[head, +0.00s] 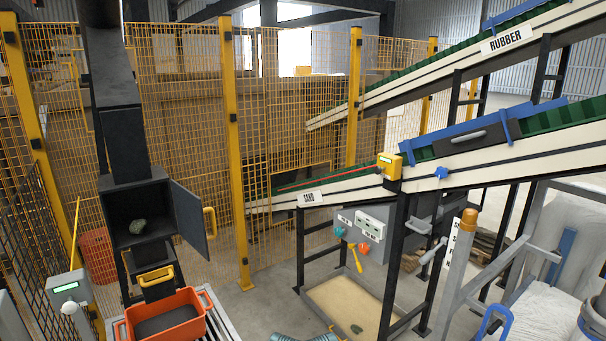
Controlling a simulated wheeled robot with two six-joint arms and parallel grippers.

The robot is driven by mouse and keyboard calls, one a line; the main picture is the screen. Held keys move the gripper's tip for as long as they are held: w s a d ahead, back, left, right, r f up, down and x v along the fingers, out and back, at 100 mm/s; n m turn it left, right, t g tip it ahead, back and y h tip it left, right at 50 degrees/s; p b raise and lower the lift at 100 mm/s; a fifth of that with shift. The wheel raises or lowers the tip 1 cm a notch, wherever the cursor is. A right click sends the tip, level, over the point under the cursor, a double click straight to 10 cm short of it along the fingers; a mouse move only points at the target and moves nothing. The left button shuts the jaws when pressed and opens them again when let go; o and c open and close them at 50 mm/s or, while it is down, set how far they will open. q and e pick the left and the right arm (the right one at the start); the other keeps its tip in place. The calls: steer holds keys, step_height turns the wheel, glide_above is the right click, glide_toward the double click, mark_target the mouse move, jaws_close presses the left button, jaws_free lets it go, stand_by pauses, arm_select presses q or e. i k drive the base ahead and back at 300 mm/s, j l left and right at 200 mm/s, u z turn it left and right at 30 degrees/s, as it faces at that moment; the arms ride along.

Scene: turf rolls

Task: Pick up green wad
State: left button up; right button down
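A small grey-green lump (137,226) lies inside the open dark metal box (121,238) at the left, whose door stands open to the right. I cannot tell for certain which of the two is the green wad. Neither of my grippers is visible in the head view.
An orange tub (193,322) with dark contents stands below the box. The sand tray (318,307) lies under the conveyor labelled SAND (330,192). Yellow mesh fencing (180,120) closes off the back. A metal frame and white bulk bag (545,312) fill the right.

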mark_target(136, 226)
steer(key=u, duration=0.65)
steer(key=i+l+u, duration=0.2)
steer(key=u, duration=0.2)
steer(key=i+l+u, duration=0.15)
steer(key=l+u, duration=0.25)
steer(key=i+l+u, duration=0.15)
steer(key=l+u, duration=0.25)
steer(key=i+l+u, duration=0.1)
steer(key=l, duration=0.55)
steer(key=i+l+u, duration=0.1)
steer(key=l, duration=0.55)
steer(key=i+l+u, duration=0.1)
steer(key=l, duration=0.55)
steer(key=j+z, duration=0.15)
steer(key=z, duration=0.8)
steer(key=j+z, duration=0.3)
steer(key=k+j+z, duration=0.15)
steer(key=j+z, duration=0.15)
steer(key=k+j+z, duration=0.15)
steer(key=j+z, duration=0.2)
steer(key=k+j, duration=0.25)
steer(key=j, duration=0.2)
steer(key=k+j+z, duration=0.15)
steer(key=k+j, duration=0.15)
steer(key=j, duration=0.1)
